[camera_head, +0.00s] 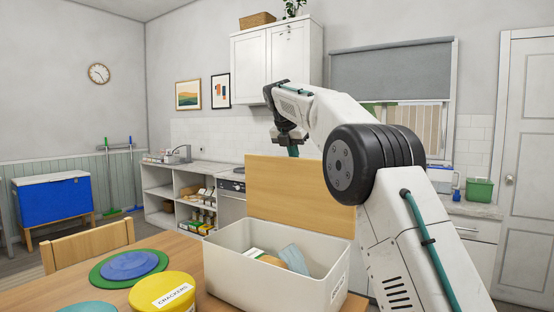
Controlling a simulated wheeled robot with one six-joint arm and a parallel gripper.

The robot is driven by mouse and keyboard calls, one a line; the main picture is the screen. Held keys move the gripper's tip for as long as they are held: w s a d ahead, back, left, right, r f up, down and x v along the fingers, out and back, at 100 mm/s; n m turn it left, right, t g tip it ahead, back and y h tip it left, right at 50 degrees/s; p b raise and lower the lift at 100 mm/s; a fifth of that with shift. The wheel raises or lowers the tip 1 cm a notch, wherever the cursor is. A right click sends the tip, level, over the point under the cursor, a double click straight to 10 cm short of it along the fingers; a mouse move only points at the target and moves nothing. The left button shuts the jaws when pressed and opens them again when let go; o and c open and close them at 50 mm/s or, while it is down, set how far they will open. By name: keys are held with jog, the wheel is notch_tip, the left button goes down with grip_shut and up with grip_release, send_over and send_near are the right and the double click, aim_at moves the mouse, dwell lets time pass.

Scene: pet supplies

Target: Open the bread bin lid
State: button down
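The bread bin (240,280) is a cream box with a label on its right end, on the wooden table. Its wooden lid (285,195) stands upright along the bin's back edge, so the bin is open at the top. Several items lie inside, among them a green-and-white packet, something tan and a pale blue piece. My gripper (293,151) points down above the lid's top edge, near the lid's middle. It looks empty. The finger gap is too small and dark to see, and I cannot tell whether it touches the lid.
A yellow crackers tin (162,291) stands left of the bin. A blue plate (129,265) on a green mat (97,276) lies farther left, with a teal round thing (88,308) at the front edge. A wooden chair (88,245) is behind the table.

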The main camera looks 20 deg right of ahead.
jog(key=shift+w+d+f, duration=0.15)
jog(key=shift+w+d, duration=0.35)
jog(key=shift+d, duration=0.25)
jog(key=shift+w+d+f, duration=0.1)
jog(key=shift+w+d, duration=0.4)
jog(key=shift+d, duration=0.2)
jog(key=v, duration=0.7)
jog(key=shift+a+r, duration=0.15)
jog(key=shift+r, duration=0.2)
jog(key=shift+s+a, duration=0.1)
jog(key=shift+s, duration=0.05)
